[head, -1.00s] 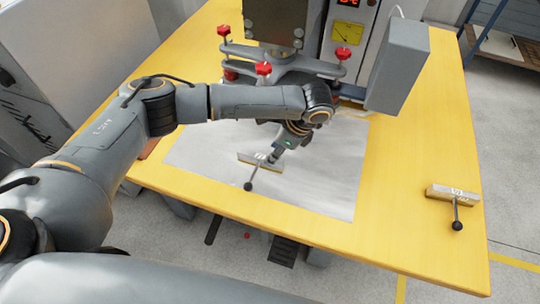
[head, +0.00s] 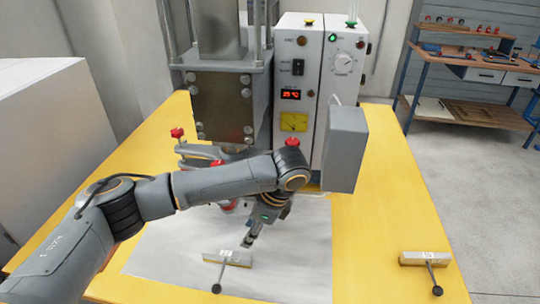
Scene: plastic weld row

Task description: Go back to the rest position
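My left arm comes in from the left and reaches across the front of the machine. Its gripper (head: 247,241) points down over the white sheet, just above and behind a bar-shaped tool (head: 238,259) with a black ball-ended handle. The gripper looks apart from this tool, but its fingers are small here and I cannot tell whether they are open. A second similar bar tool (head: 412,259) lies on the yellow table at the right. My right gripper is not in view.
The welding machine (head: 220,98) with its grey side box (head: 345,150) stands behind my arm. The white sheet (head: 300,270) lies on the yellow table (head: 385,215). A workbench (head: 470,75) stands at the back right. The table's right part is mostly clear.

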